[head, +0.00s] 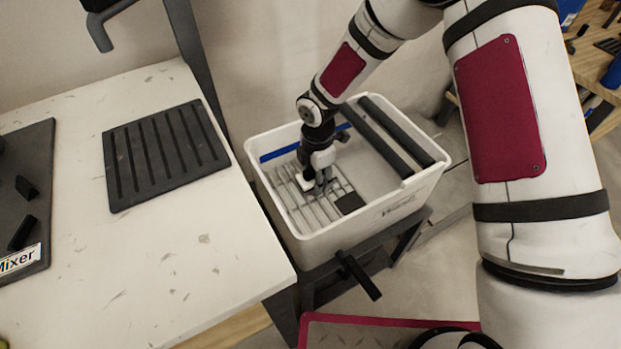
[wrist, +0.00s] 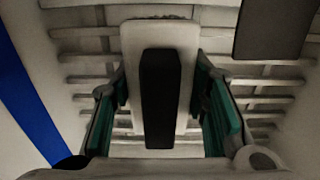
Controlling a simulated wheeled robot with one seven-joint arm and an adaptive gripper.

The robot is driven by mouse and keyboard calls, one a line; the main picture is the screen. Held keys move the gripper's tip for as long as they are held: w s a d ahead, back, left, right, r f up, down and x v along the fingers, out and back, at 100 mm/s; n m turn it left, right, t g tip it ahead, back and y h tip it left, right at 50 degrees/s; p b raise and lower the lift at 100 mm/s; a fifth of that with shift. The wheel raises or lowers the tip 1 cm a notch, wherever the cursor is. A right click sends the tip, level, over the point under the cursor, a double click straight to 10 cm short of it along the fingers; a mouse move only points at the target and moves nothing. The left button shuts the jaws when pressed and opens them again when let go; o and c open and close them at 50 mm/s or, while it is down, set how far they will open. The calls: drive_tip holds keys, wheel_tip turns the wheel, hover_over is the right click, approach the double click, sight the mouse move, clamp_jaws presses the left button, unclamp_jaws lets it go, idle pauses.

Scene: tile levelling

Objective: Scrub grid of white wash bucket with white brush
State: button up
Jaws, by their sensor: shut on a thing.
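The white wash bucket (head: 378,219) stands at the centre of the head view. Its pale slatted grid (head: 304,207) shows in the left part of the bucket, and its bars fill the background of the wrist view (wrist: 80,70). My gripper (head: 323,187) is inside the bucket, over the grid. In the wrist view its green-padded fingers (wrist: 160,110) are shut on the white brush (wrist: 132,40), which has a black strip along its middle. The brush is at or just above the grid; contact cannot be told. My gripper mostly hides the brush in the head view.
Two dark rollers (head: 395,137) lie across the bucket's right side. A blue strip (head: 280,153) runs along its back left wall, and a dark square (head: 349,203) is by the grid. A white table (head: 200,265) with a black ribbed mat (head: 164,153) stands left.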

sight(332, 202)
drive_tip(key=shift+w+d+f, duration=0.1)
drive_tip(key=shift+w+d, duration=0.2)
drive_tip(key=shift+d, duration=0.3)
drive_tip(key=shift+s+d+p, duration=0.15)
drive_tip(key=shift+s+d, duration=0.35)
drive_tip(key=shift+s, duration=0.2)
drive_tip(key=shift+s+d+p, duration=0.15)
drive_tip(key=shift+s+d, duration=0.3)
drive_tip(key=shift+s, duration=0.25)
drive_tip(key=shift+s+d+r, duration=0.1)
drive_tip(key=shift+s+d, duration=0.3)
drive_tip(key=shift+s, duration=0.3)
drive_tip(key=shift+s+d+r, duration=0.1)
drive_tip(key=shift+s+d, duration=0.25)
drive_tip(key=shift+s, duration=0.3)
drive_tip(key=shift+a, duration=0.1)
